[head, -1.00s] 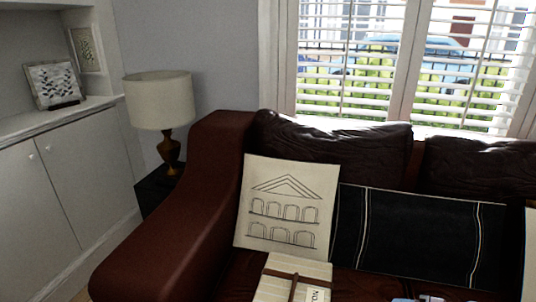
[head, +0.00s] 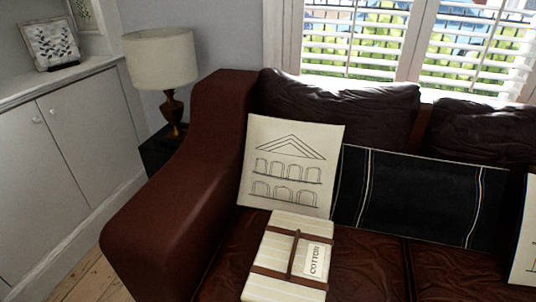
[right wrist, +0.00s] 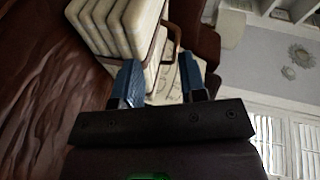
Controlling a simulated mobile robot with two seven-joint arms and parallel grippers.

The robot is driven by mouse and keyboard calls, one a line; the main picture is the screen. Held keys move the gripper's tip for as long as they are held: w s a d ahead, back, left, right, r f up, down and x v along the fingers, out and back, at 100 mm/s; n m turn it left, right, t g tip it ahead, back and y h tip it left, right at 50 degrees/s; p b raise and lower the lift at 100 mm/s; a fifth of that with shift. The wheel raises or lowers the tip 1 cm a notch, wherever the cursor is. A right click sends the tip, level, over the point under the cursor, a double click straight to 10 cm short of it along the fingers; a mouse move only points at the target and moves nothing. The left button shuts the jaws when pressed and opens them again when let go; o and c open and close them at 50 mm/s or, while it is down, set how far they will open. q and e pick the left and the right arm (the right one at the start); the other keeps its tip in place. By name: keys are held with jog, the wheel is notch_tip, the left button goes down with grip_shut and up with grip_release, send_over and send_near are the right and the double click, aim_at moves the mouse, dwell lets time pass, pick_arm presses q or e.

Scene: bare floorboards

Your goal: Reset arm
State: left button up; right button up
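My right gripper (right wrist: 160,80) shows in the right wrist view, its two blue fingers apart with nothing held between them. Beyond the fingers is the cream striped bundle with brown straps (right wrist: 118,25). In the head view this bundle (head: 268,262), tagged "COTTON", lies on the sofa seat, and neither gripper shows there. My left gripper is in no current frame.
A dark red leather sofa (head: 170,190) fills the middle and right. A cream cushion with a building drawing (head: 290,165) and a black striped cushion (head: 415,200) lean on its back. A lamp (head: 160,60) and white cabinet (head: 60,160) stand left. Floorboards (head: 95,280) show bottom left.

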jog(key=s+d+r+n+h, duration=0.25)
jog(key=s+d+n, duration=0.25)
jog(key=s, duration=0.3)
jog(key=s+d+r+n+h, duration=0.2)
jog(key=s+d+n+h, duration=0.3)
jog(key=s, duration=0.4)
jog(key=s+d+r+n+h, duration=0.2)
jog(key=s+d+n+h, duration=0.1)
jog(key=s+d+n, duration=0.4)
jog(key=a+f+m+t+h, duration=0.2)
jog(key=a+m, duration=0.8)
pick_arm(q)
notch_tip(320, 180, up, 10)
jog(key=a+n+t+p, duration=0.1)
jog(key=p, duration=1.4)
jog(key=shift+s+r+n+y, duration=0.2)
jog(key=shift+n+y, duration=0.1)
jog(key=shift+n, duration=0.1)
pick_arm(e)
notch_tip(320, 180, up, 11)
jog(key=s+d+m, duration=0.1)
jog(key=m, duration=0.1)
jog(key=shift+d+f+t, duration=0.15)
jog(key=shift+f+t, duration=0.05)
jog(key=shift+t, duration=0.2)
